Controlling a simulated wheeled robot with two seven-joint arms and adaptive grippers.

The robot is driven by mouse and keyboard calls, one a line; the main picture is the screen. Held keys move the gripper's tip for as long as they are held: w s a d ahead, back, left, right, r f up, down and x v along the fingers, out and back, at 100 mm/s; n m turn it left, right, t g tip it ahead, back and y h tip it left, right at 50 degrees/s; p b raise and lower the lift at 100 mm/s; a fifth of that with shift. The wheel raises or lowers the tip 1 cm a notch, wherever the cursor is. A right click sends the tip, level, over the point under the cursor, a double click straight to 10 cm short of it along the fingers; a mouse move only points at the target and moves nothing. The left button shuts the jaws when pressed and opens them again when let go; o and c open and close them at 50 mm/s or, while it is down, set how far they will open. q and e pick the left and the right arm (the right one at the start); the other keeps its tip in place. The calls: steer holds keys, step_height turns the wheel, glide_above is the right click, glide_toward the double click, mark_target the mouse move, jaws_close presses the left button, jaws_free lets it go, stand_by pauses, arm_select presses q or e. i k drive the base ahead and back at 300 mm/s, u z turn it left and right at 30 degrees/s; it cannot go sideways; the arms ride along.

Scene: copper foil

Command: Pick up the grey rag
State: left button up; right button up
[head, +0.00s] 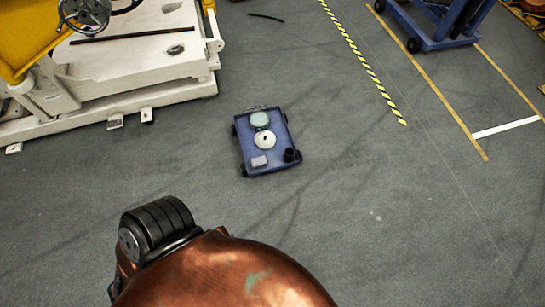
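A small light-grey folded piece, which looks like the grey rag (260,161), lies flat on the near left part of a blue cart top (250,147). The cart stands on the floor near the middle of the head view. Neither of my grippers shows in this view, so I cannot see whether they are open or shut. Only copper and black parts of my own body show at the bottom.
The cart also bears a white disc (265,140), a round pale green item (260,119) and a black cup-like item (289,155). A white machine base (150,85) stands at the upper left, and a blue wheeled frame (445,30) at the upper right. Grey floor around the cart is clear.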

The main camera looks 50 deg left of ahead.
mark_target(259, 162)
steer(key=u, duration=0.3)
steer(key=i, duration=0.85)
steer(key=u, duration=0.5)
